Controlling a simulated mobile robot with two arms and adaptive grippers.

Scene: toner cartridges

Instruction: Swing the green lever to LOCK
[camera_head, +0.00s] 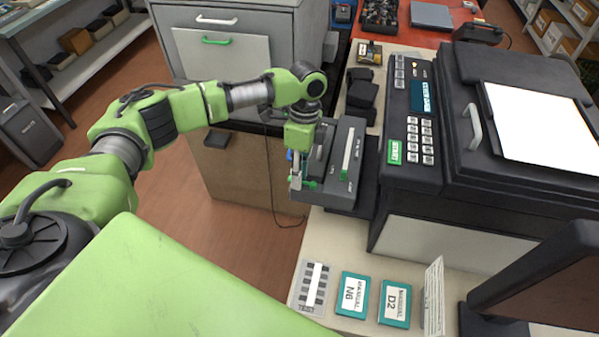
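A dark grey toner unit (347,160) with a pale strip along its top sits at the left edge of the counter, beside the copier. A small green lever (311,184) shows at its near left corner; any LOCK marking is too small to read. My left gripper (296,178) points down at this corner, right beside the lever. Its fingers are small and partly merged with the unit, so I cannot tell whether they touch the lever or how far they are apart. My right gripper is out of view.
A large black copier (412,179) with a green start button stands right of the unit. Two teal manuals (352,295) and a test card (313,287) lie on the near counter (329,241). A grey cabinet (284,32) stands behind my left arm.

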